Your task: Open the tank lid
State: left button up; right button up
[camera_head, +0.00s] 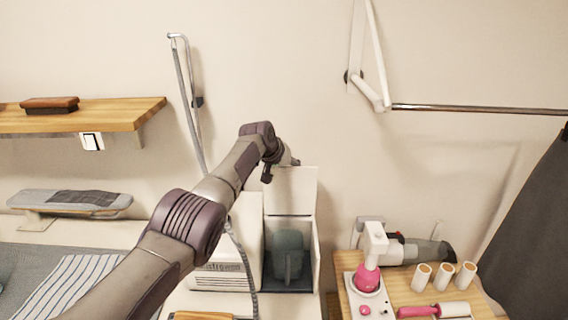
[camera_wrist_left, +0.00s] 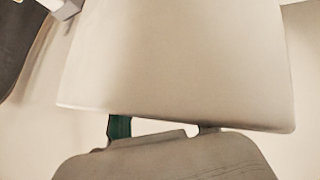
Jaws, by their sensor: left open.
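The lid (camera_head: 290,190) of the white steam station is a cream panel that stands raised, upright at the back of the open compartment. A translucent grey-blue tank (camera_head: 288,255) sits in that compartment, below the lid. My left gripper (camera_head: 284,164) is at the top edge of the lid; it is open, and its fingers are partly hidden by the wrist. In the left wrist view a large pale panel (camera_wrist_left: 180,65), seemingly the lid, fills the middle, close in front of the gripper. No thing shows between the fingers. My right gripper is not in view.
A hose on a metal stand (camera_head: 179,80) rises behind my arm. A wooden shelf (camera_head: 105,113) with a brush is at the left. A wooden table (camera_head: 400,295) at the right holds thread cones and a pink-and-white device. Wall space above the lid is free.

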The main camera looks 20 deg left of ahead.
pick_arm(q)
jog(key=shift+s+a+r, duration=0.2)
jog(key=shift+s+r, duration=0.05)
jog(key=shift+r, duration=0.1)
jog(key=v, duration=1.1)
jog(key=shift+f, duration=0.1)
